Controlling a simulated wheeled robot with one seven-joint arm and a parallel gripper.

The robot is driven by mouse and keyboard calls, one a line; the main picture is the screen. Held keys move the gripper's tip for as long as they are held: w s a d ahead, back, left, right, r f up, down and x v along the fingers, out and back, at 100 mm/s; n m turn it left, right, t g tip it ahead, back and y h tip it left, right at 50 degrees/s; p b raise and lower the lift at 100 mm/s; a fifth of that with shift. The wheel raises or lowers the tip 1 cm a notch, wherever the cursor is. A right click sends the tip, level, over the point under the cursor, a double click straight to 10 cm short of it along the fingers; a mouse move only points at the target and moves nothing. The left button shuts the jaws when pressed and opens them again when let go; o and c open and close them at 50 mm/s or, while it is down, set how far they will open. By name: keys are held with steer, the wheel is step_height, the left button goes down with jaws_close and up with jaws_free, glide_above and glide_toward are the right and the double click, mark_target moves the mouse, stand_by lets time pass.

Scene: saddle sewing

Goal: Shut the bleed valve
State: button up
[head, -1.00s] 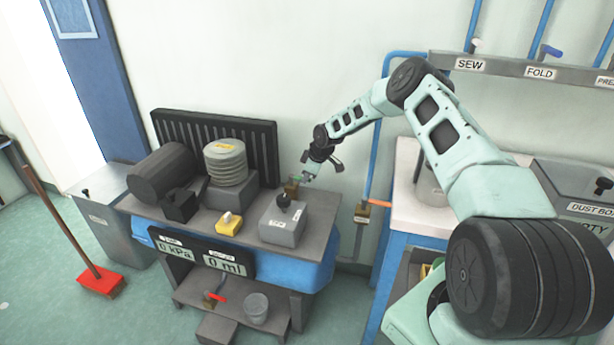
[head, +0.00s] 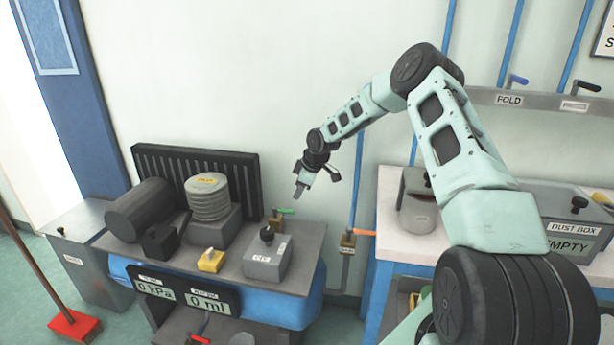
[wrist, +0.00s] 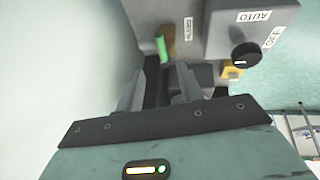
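A small valve with a green lever (head: 285,211) and brass body stands at the back right of the compressor bench. Its lever points right in the head view. It also shows in the wrist view (wrist: 162,48), just beyond my fingers, with a small label beside it too small to read. I cannot tell for sure that this is the bleed valve. My gripper (head: 318,183) is above and slightly right of the green lever, apart from it. Its two fingers are spread with nothing between them, as the wrist view (wrist: 160,90) also shows.
A grey switch box (head: 268,256) with a black knob sits in front of the green lever. Another valve with an orange lever (head: 363,233) is on the wall pipe to the right. A yellow button box (head: 211,260) and a ribbed cylinder (head: 208,198) stand further left.

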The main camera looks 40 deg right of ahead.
steer(key=v, duration=0.7)
stand_by(0.4)
